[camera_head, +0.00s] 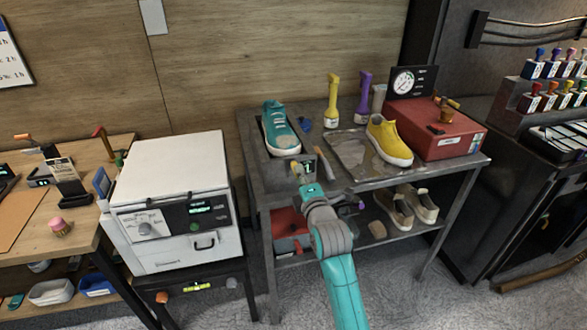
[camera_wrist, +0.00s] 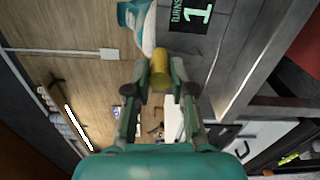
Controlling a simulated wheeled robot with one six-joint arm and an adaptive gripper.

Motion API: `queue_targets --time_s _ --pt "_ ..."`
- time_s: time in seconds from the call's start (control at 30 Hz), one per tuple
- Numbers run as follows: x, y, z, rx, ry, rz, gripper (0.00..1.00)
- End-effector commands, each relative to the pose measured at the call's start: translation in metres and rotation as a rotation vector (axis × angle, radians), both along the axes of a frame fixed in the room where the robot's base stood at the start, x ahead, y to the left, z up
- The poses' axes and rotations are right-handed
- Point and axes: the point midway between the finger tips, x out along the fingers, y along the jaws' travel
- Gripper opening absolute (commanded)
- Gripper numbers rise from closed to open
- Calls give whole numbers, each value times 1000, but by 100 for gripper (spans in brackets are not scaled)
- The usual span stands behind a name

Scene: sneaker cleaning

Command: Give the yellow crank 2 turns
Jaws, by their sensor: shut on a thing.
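The yellow crank handle (camera_wrist: 161,70) is a short yellow cylinder between the fingertips of my gripper (camera_wrist: 160,75) in the wrist view. My gripper is shut on it. A dark display (camera_wrist: 193,14) beside it reads "TURNS" and a 1. In the head view my gripper (camera_head: 302,172) is at the front left of the grey bench (camera_head: 350,187), below the teal sneaker (camera_head: 281,130). The handle is mostly hidden there, and the crank's arm and pivot cannot be made out.
A yellow shoe (camera_head: 390,139) sits on a metal tray (camera_head: 345,158) to the right, beside a red box (camera_head: 455,140) with a gauge. A white machine (camera_head: 170,180) is left of the bench. More shoes are on the lower shelf.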

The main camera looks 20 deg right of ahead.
Motion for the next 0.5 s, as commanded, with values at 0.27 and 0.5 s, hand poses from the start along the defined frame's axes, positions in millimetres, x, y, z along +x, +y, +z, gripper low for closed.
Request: queue_targets --time_s 0.27,0.5 --pt "0 -9 -2 -1 2 -1 12" --pt "0 -10 -4 0 4 -1 12"
